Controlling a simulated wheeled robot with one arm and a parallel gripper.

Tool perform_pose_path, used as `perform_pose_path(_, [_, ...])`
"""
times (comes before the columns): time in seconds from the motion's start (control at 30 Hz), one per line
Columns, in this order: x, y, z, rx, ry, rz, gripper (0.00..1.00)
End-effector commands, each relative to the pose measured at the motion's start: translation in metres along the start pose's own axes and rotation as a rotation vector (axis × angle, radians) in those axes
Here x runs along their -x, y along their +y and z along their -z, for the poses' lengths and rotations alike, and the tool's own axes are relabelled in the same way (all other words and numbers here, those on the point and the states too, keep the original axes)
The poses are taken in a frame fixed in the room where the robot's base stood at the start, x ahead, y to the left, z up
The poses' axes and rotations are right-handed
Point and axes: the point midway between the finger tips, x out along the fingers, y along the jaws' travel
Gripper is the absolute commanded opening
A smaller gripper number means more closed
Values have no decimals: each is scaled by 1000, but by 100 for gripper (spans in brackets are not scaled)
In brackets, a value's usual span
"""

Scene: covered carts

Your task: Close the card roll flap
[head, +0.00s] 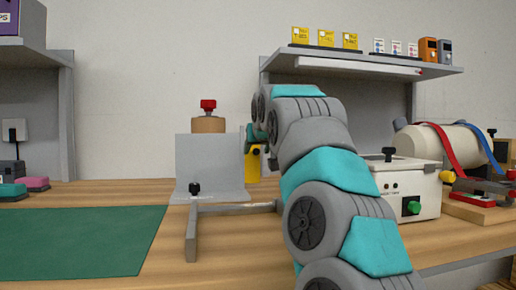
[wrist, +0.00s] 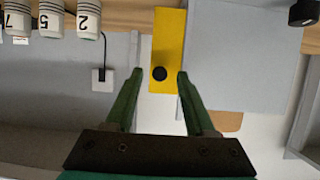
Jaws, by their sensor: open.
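A light grey upright panel (head: 210,163) stands on the workbench in front of a brown roll (head: 208,124) with a red knob on top. I cannot tell for certain which part is the card roll flap. A yellow strip (head: 252,172) with a black knob stands beside the panel's right edge, partly hidden by my arm. In the wrist view my gripper (wrist: 159,76) is open, its fingertips either side of the yellow strip's black knob (wrist: 158,73). No contact is clear. The grey panel (wrist: 240,60) and part of the roll (wrist: 228,121) show to the right.
A low grey bracket (head: 192,235) with a black knob lies in front of the panel. A green mat (head: 80,240) lies left. A white box (head: 405,185) and a strapped cream cylinder (head: 440,145) stand right. A shelf (head: 360,65) hangs above. Numbered cups (wrist: 50,18) show in the wrist view.

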Motion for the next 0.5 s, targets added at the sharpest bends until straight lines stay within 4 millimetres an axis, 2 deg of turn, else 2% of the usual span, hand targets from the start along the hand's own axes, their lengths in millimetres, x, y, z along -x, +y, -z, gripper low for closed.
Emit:
perform_pose_path(0.2, [0,0,0,0,1,0,54])
perform_pose_path(0.5, [1,0,1,0,1,0,20])
